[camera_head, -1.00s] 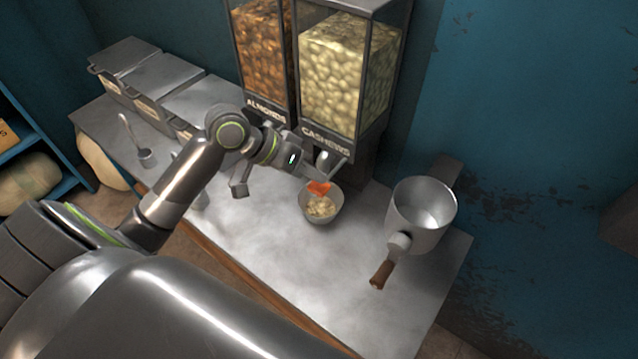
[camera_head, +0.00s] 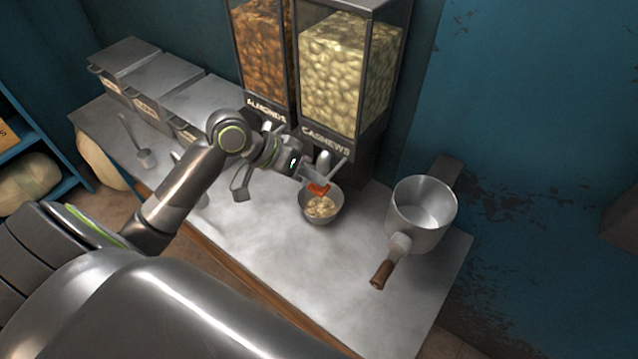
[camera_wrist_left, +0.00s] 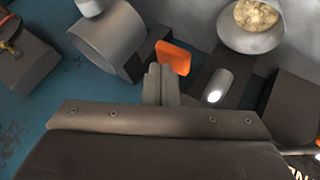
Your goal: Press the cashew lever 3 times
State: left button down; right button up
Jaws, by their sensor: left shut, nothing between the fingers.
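The cashew dispenser (camera_head: 343,80) stands at the back with pale nuts behind its clear front and a CASHEWS label. Its orange-red lever (camera_head: 318,190) shows below, over a metal bowl (camera_head: 305,210) with some cashews (camera_head: 320,207) in it. My left gripper (camera_head: 310,179) is shut and empty, right at the lever. In the left wrist view the shut fingers (camera_wrist_left: 161,84) are beside the orange lever (camera_wrist_left: 174,57); I cannot tell whether they touch. The bowl also shows there (camera_wrist_left: 252,42). My right gripper is not in view.
An almond dispenser (camera_head: 262,55) stands left of the cashews. A metal pot (camera_head: 420,225) with a wooden handle is on the right of the counter (camera_head: 300,265). Lidded metal bins (camera_head: 160,80) and a scoop (camera_head: 146,158) are at the left. The front counter is clear.

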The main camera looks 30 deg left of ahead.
pick_arm(q)
jog(key=shift+f+b, duration=0.45)
jog(key=shift+f, duration=0.65)
dwell(0.6)
jog(key=shift+r, duration=0.1)
jog(key=shift+r+p, duration=1.65)
jog(key=shift+p, duration=0.4)
notch_tip(320, 180, up, 5)
jog(key=p, duration=0.5)
dwell(1.7)
